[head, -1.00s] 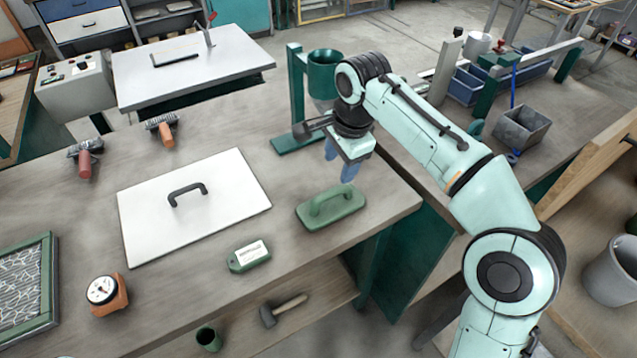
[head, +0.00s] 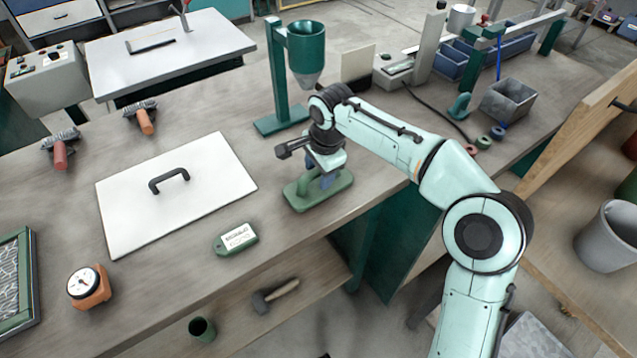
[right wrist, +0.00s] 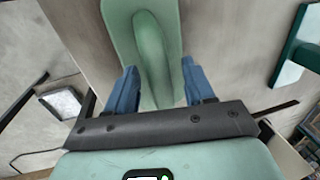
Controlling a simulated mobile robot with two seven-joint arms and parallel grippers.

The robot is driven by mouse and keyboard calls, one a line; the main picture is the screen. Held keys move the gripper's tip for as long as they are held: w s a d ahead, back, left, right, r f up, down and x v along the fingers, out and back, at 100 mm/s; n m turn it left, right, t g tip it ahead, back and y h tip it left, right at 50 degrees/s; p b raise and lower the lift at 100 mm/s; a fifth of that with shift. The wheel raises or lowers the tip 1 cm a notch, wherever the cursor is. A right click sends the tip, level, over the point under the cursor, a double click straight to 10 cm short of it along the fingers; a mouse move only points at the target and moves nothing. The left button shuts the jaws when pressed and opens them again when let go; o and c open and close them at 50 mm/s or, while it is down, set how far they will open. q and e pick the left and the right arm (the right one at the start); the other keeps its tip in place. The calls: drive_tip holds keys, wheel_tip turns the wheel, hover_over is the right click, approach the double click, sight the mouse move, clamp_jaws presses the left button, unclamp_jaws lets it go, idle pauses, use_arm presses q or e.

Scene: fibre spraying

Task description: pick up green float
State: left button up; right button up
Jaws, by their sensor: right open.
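The green float (head: 322,192), a flat green plate with a raised handle, lies on the workbench near its front edge in the head view. In the right wrist view the float (right wrist: 145,35) is seen from above, its handle running between the fingers. My right gripper (head: 318,178) points down over the float, partly hidden by the wrist. In the right wrist view its blue fingers (right wrist: 157,90) are apart, one on each side of the handle; I cannot tell whether they touch it. My left gripper is not in view.
A white board with a black handle (head: 138,213) lies left of the float, and a green tag (head: 236,239) in front. A green stand with a cup (head: 306,50) rises behind. Bench space between board and float is clear.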

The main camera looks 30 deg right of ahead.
drive_tip(key=shift+w+f, duration=0.1)
drive_tip(key=shift+f, duration=0.25)
clamp_jaws()
drive_tip(key=shift+r, duration=0.15)
